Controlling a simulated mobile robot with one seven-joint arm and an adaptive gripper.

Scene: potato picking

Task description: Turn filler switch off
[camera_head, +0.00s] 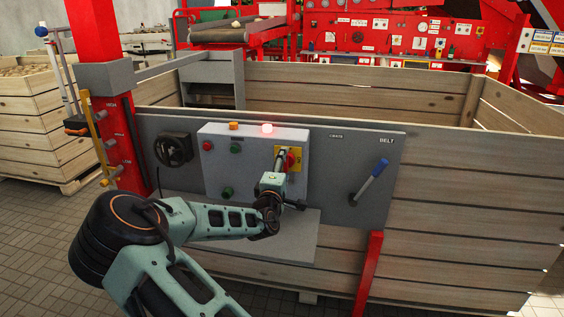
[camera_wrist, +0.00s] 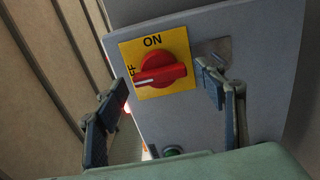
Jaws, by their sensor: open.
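The filler switch is a red rotary knob (camera_wrist: 160,72) on a yellow plate (camera_wrist: 128,50) marked ON at the top and partly readable OFF at the left side. In the wrist view the knob's white line points left, toward the OFF lettering. My gripper (camera_wrist: 164,88) is open, with one finger on each side of the knob and nothing held between them. In the head view my gripper (camera_head: 284,170) is in front of the yellow plate, covering part of it, and the red knob (camera_head: 291,160) shows beside it. I cannot tell whether a finger touches the knob.
The grey control box (camera_head: 240,137) carries red and green buttons, an orange button and a lit red lamp (camera_head: 267,128). A black rotary switch (camera_head: 173,149) is at the left and a blue-handled belt lever (camera_head: 370,182) at the right. A large wooden crate (camera_head: 460,220) stands behind.

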